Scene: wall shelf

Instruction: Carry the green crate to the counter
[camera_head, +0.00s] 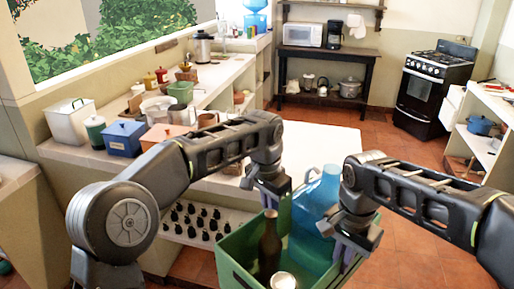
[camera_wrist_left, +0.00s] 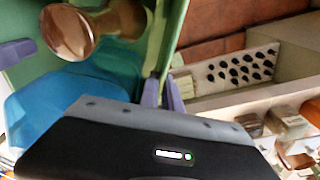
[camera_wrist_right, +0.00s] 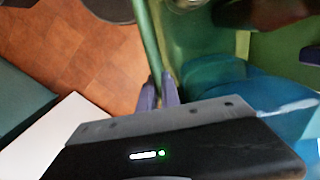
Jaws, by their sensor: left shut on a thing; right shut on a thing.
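The green crate (camera_head: 236,243) is at the bottom centre of the head view, apparently held above the tiled floor. It holds a dark brown bottle (camera_head: 268,250), a large blue water jug (camera_head: 312,215) and a white-topped item (camera_head: 283,281). My left gripper (camera_head: 271,203) is shut on one crate wall; its fingers pinch the rim in the left wrist view (camera_wrist_left: 163,95). My right gripper (camera_head: 350,258) is shut on the opposite wall, which also shows in the right wrist view (camera_wrist_right: 159,90). The white-topped counter (camera_head: 223,76) runs along the left wall. The crate's underside is hidden.
A blue box (camera_head: 122,140), a white canister (camera_head: 70,119) and several pots crowd the counter. A bare white surface (camera_head: 315,146) lies behind my arms. Small dark items (camera_head: 198,222) fill a low shelf. A black stove (camera_head: 433,90) stands back right; tiled floor is open before it.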

